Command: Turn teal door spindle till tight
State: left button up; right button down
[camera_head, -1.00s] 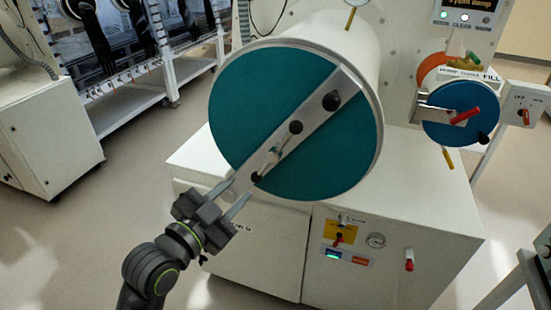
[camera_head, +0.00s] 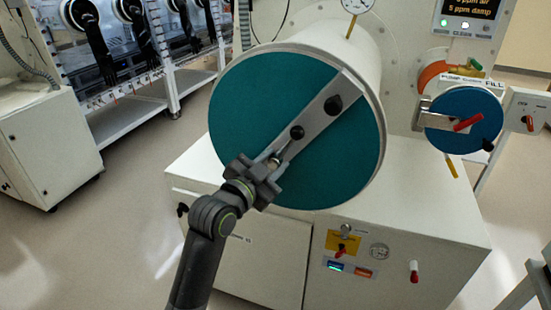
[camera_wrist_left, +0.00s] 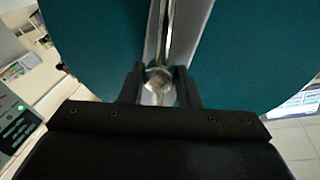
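The large round teal door (camera_head: 335,150) closes the white cylindrical chamber in the head view. A grey bar (camera_head: 318,118) crosses it diagonally, with a dark knob (camera_head: 297,132) near its middle. My left gripper (camera_head: 281,153) is at the bar's lower-left part, below that knob. In the left wrist view, the metal spindle part (camera_wrist_left: 158,78) has its rounded end between the two dark fingers of my left gripper (camera_wrist_left: 159,76). The fingers lie close on both sides; I cannot tell whether they press on it. My gripper hides the lower bar in the head view. My right gripper is not in view.
A smaller blue round door (camera_head: 465,105) with a red handle is at the right. The white cabinet (camera_head: 400,220) below has switches, a gauge and a red-tipped lever. Another white cabinet (camera_head: 45,140) stands at the left, with open floor between.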

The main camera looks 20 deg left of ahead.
pick_arm(q)
jog(key=shift+w+d, duration=0.2)
jog(key=shift+w, duration=0.35)
grip_shut()
